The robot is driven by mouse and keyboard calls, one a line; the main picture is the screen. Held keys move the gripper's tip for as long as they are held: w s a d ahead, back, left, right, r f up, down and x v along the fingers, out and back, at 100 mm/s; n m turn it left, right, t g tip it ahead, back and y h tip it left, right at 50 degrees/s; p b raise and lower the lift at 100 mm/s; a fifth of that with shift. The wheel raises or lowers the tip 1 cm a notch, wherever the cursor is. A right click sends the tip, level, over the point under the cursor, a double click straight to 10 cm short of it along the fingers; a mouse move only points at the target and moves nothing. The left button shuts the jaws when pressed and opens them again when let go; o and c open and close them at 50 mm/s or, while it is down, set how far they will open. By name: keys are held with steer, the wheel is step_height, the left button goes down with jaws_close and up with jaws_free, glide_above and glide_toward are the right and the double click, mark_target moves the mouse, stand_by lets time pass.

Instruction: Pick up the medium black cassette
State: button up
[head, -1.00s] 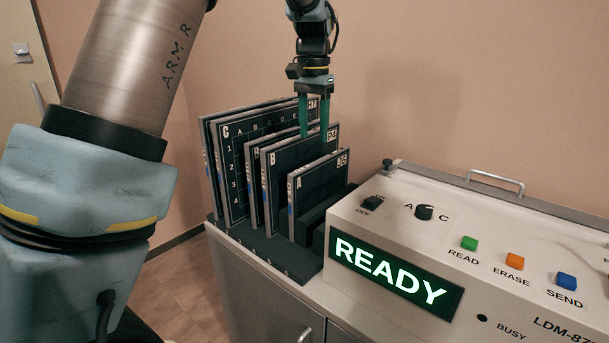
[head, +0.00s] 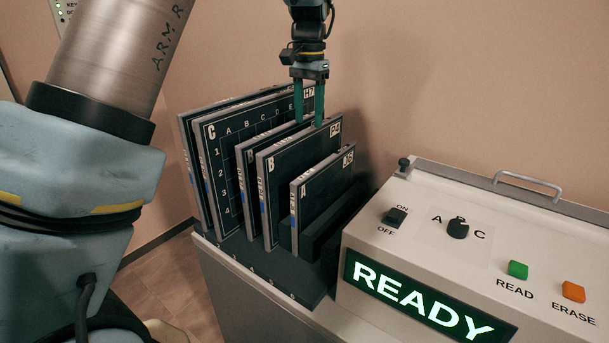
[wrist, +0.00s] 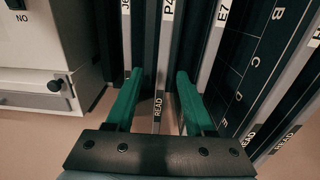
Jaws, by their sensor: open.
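Two medium black cassettes marked B stand upright in a rack. The front one, labelled P4 (head: 279,178), shows its pale top edge (wrist: 164,55) in the wrist view. The other, labelled E7 (wrist: 211,55), stands just behind it. My gripper (head: 308,121) is open and points down at the top edges of the medium cassettes. In the wrist view its two green fingers (wrist: 158,78) lie either side of the P4 cassette's edge. I cannot tell whether they touch it or how far down they reach.
A small cassette marked A (head: 320,190) stands in front, and large ones marked C (head: 222,160) stand behind, with narrow gaps. The dark rack (head: 262,262) sits on a cabinet. A reader console with a lit READY display (head: 420,300) is at the right. The wall is behind.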

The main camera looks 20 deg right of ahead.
mark_target(307, 143)
steer(key=shift+a+f+p, duration=0.2)
steer(key=shift+f+p, duration=0.9)
steer(key=shift+f, duration=2.85)
jaws_close()
steer(key=shift+r, duration=0.1)
